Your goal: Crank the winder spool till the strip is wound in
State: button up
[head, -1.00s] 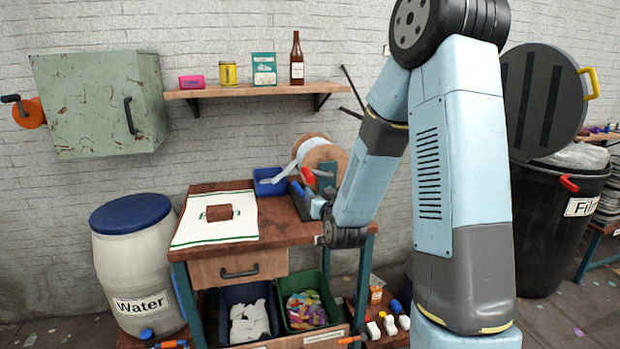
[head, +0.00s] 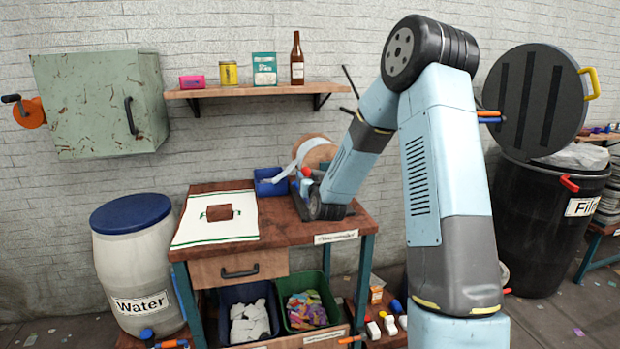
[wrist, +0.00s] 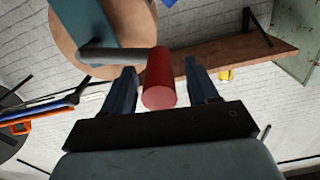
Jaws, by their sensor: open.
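The winder spool (head: 318,150) stands at the back of the workbench, a wooden reel with a pale strip (head: 285,172) running off its left side. In the wrist view the spool's wooden flange (wrist: 85,40) fills the upper left. The red crank handle (wrist: 160,80) sticks out on a grey arm towards the camera. My gripper (wrist: 161,80) is open, with one dark finger on each side of the red handle. I see gaps beside the handle, so the fingers appear apart from it. In the head view my forearm hides most of the gripper and crank.
A blue bin (head: 268,188) sits left of the spool. A white cloth with a brown block (head: 219,213) lies on the bench (head: 290,232). A wall shelf (head: 255,90) hangs above. A water barrel (head: 135,260) stands left and a black bin (head: 540,230) right.

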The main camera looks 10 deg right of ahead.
jog(key=shift+w, duration=0.45)
grip_shut()
dwell(0.3)
jog(key=shift+d, duration=0.1)
